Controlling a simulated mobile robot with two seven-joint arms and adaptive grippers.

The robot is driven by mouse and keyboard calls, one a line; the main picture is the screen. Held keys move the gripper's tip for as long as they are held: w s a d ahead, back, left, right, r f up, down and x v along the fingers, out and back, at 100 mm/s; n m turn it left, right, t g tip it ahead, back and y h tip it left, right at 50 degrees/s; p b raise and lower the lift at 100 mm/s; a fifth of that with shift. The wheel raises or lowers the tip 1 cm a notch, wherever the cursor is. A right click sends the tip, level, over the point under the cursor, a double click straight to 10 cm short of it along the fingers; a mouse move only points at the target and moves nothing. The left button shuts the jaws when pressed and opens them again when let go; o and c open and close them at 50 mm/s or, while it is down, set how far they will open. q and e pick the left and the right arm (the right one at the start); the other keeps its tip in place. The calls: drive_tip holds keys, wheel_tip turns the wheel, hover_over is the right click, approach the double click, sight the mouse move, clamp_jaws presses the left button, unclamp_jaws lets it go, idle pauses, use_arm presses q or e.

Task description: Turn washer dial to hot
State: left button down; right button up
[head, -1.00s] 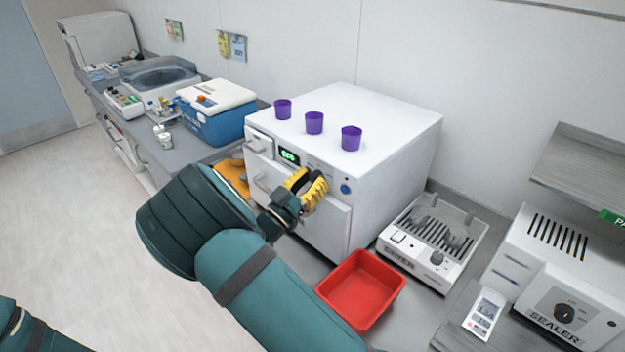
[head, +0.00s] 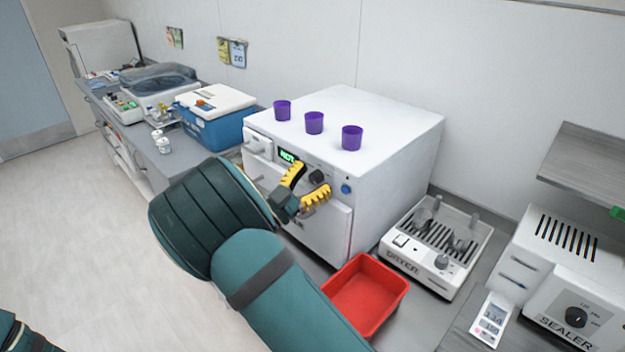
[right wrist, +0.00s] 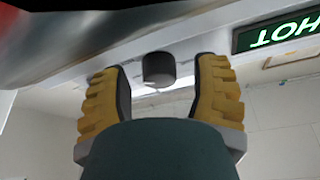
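The washer (head: 385,165) is a white box on the counter. Its black dial (head: 317,177) is on the front panel, and its green display (head: 288,156) reads HOT. The display (right wrist: 277,33) also reads HOT, upside down, in the right wrist view. My right gripper (head: 305,184) is open in front of the panel. In the right wrist view the dial (right wrist: 158,69) lies between the two yellow fingertips, with clear gaps on both sides. My left gripper is not in view; only a bit of my left arm shows at the lower left corner.
Three purple cups (head: 314,123) stand on the washer. A red bin (head: 398,296) and a white dryer (head: 420,268) are to its right, with a sealer (head: 590,283) beyond. A blue cooler (head: 222,130) stands to its left. A blue button (head: 346,189) is right of the dial.

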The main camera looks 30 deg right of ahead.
drive_tip(key=shift+a, duration=0.15)
drive_tip(key=v, duration=1.1)
drive_tip(key=shift+a+f, duration=0.15)
drive_tip(key=shift+a, duration=0.2)
drive_tip(key=shift+s, duration=0.1)
